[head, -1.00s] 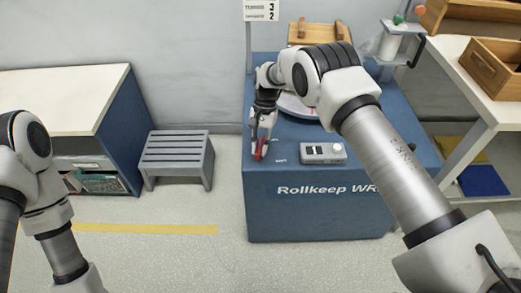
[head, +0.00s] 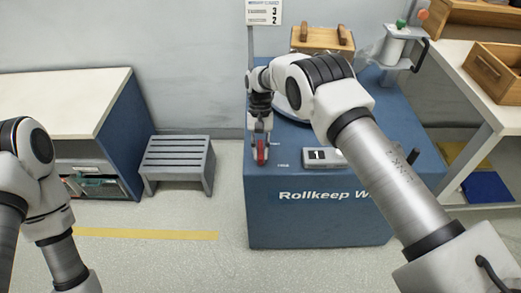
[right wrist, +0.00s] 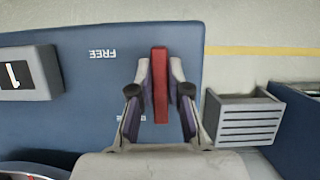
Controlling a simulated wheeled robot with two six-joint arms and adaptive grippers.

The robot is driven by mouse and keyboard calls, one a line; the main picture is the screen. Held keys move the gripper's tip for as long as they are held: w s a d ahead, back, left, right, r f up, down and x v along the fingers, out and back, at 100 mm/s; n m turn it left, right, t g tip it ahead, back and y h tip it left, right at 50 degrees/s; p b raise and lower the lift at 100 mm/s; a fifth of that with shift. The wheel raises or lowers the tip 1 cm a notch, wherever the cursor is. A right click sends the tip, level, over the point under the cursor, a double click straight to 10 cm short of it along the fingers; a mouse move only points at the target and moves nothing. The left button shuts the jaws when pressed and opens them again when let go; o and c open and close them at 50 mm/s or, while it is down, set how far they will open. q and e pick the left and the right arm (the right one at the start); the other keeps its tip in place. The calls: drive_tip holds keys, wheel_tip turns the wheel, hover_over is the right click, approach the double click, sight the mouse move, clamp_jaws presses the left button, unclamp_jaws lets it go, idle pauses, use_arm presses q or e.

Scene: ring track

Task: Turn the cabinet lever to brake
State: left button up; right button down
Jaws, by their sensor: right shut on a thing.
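The blue cabinet (head: 315,225) stands in the middle of the head view. Its red lever (head: 261,153) is at the left end of the top, near the front edge. My right gripper (head: 261,145) is on the lever from above. In the right wrist view the red lever (right wrist: 160,85) lies between the two fingers, gripped on both sides and lined up with them. The word FREE (right wrist: 102,54) is printed beside the lever. A second label (right wrist: 105,118) is partly hidden by a finger. My left gripper is out of view; only my left arm shows.
A grey box (head: 323,157) with a display showing 1 sits right of the lever. A wooden tray (head: 322,39) and a crank stand (head: 397,45) are at the back. A grey step stool (head: 179,160) stands on the floor left of the cabinet.

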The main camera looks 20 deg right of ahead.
drive_tip(key=c, duration=1.1)
unclamp_jaws()
drive_tip(key=v, duration=1.2)
drive_tip(key=shift+w, duration=0.1)
